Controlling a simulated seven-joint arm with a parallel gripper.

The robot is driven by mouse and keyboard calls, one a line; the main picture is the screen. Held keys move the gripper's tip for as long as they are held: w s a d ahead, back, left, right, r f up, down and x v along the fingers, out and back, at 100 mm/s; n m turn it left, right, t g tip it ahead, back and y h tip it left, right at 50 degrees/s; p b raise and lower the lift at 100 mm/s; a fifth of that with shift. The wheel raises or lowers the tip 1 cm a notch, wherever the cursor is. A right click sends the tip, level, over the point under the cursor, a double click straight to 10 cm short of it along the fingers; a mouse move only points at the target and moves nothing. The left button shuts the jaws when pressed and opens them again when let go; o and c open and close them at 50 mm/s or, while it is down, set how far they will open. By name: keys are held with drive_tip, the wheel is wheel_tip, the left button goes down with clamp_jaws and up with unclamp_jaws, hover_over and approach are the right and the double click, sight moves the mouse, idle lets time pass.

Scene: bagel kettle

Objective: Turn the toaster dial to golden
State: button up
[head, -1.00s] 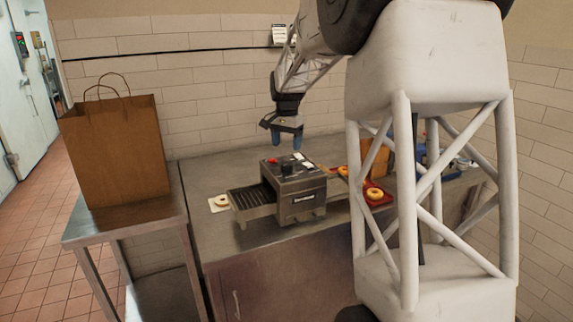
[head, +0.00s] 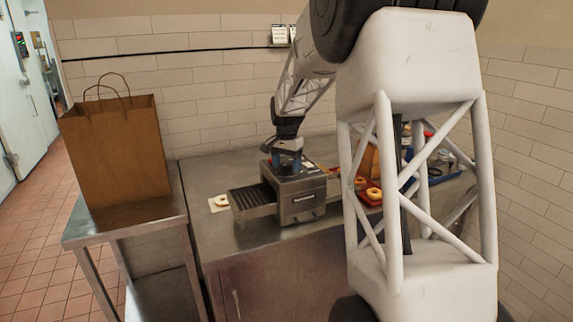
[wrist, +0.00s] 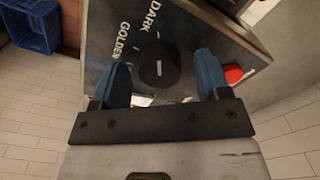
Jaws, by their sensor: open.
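The toaster (head: 303,200) is a metal conveyor type on the counter. Its black round dial (wrist: 158,66) shows in the wrist view with a short white mark on its face. The words GOLDEN and DARK are printed on the panel around it, upper left of the dial. A red button (wrist: 233,74) sits to the right of the dial. My gripper (head: 287,160) is over the toaster's top panel, pointing down. In the wrist view its blue fingers stand apart, one on each side of the dial; I cannot tell whether they touch it.
A conveyor rack (head: 252,201) juts from the toaster's left, with a bagel half (head: 221,201) beyond it. A red tray (head: 368,198) with a bagel lies right. A brown paper bag (head: 116,150) stands on the left table. A blue crate (wrist: 30,24) shows in the wrist view.

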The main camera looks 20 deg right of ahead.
drive_tip(key=shift+f, duration=0.15)
drive_tip(key=c, duration=0.9)
drive_tip(key=shift+n, duration=0.4)
drive_tip(key=n, duration=1.1)
idle(0.4)
drive_tip(key=o, duration=0.9)
